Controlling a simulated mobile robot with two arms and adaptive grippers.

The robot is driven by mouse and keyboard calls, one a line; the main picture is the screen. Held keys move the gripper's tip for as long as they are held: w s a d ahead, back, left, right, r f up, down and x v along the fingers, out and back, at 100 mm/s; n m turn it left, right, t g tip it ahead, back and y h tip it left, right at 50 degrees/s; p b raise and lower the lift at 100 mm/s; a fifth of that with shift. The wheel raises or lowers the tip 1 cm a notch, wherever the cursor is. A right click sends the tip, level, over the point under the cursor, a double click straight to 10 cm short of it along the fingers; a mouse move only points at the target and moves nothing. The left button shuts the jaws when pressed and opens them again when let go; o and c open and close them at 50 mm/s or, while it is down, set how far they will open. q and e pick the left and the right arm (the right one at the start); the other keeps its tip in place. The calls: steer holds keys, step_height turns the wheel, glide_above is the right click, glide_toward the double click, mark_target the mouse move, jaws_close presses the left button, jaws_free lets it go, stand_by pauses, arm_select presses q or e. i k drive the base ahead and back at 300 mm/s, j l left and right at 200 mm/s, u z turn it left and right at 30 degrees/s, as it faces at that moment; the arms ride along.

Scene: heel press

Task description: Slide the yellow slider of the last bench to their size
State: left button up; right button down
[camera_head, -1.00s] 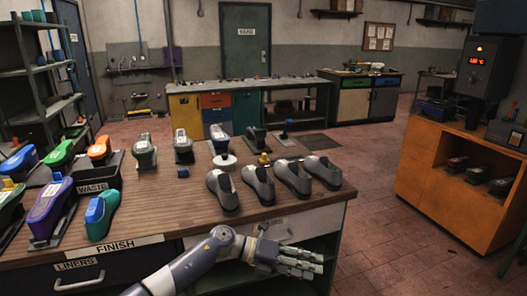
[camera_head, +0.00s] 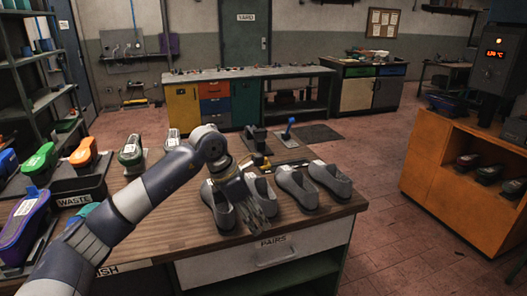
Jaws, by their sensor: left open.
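The wooden bench (camera_head: 180,238) carries a small yellow slider (camera_head: 261,161) on a dark flat piece at its far edge, behind the grey shoes. My left arm reaches across the bench from the lower left. My left gripper (camera_head: 262,203) points down among the grey shoes, in front of the slider and apart from it in the picture. It is open, and I see nothing held in it. It partly covers the grey shoe (camera_head: 219,207) at the left of the row. Other grey shoes (camera_head: 297,188) stand to its right. My right gripper is out of view.
A device with a blue lever (camera_head: 290,124) stands behind the slider. A dark waste tray (camera_head: 88,187) and coloured shoes (camera_head: 40,160) crowd the left side. An orange cabinet (camera_head: 440,200) stands at the right. The floor between is clear.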

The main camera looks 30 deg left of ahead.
mark_target(267, 166)
steer(key=i+j, duration=1.15)
steer(key=i, duration=0.15)
